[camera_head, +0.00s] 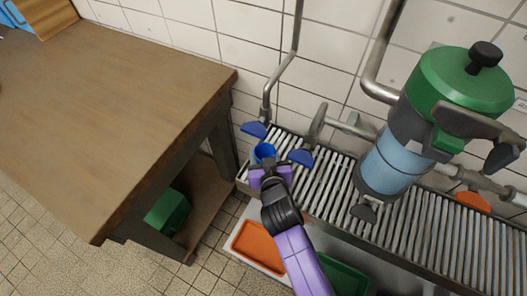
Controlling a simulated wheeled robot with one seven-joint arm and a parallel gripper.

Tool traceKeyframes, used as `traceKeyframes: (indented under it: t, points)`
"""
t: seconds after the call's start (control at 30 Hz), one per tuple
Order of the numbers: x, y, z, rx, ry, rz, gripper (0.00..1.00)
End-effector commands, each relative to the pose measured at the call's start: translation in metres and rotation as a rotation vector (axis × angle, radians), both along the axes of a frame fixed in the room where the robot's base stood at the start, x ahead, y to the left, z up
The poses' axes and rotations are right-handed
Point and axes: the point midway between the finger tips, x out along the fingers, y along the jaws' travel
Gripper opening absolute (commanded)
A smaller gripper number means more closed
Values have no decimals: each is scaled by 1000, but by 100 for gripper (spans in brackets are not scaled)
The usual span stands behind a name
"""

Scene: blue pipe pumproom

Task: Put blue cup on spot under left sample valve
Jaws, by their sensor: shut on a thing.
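The blue cup (264,151) is held at the end of my purple and black arm, at the left end of the slatted metal rack. My gripper (267,167) is shut on the blue cup, seen from behind and above. The left sample valve (254,129) has a blue handle on a grey pipe, just behind and left of the cup. A second valve with a blue handle (300,157) is just right of the cup. The cup's base and the spot under it are hidden by my gripper, so I cannot tell whether the cup touches the rack.
The slatted rack (428,240) runs to the right. A large green-lidded vessel with a blue clear body (392,165) stands over it. A wooden table (120,95) fills the left. An orange tray (256,248) and a green tray (343,279) lie below.

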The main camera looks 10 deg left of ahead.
Motion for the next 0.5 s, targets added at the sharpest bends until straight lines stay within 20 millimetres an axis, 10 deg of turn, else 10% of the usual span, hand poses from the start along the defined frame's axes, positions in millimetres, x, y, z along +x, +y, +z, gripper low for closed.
traceKeyframes:
  t: [0.47, 0.5]
  points:
    - [4, -1, -8, 1, -2, 0, 8]
    - [4, -1, -6, 1, -2, 0, 55]
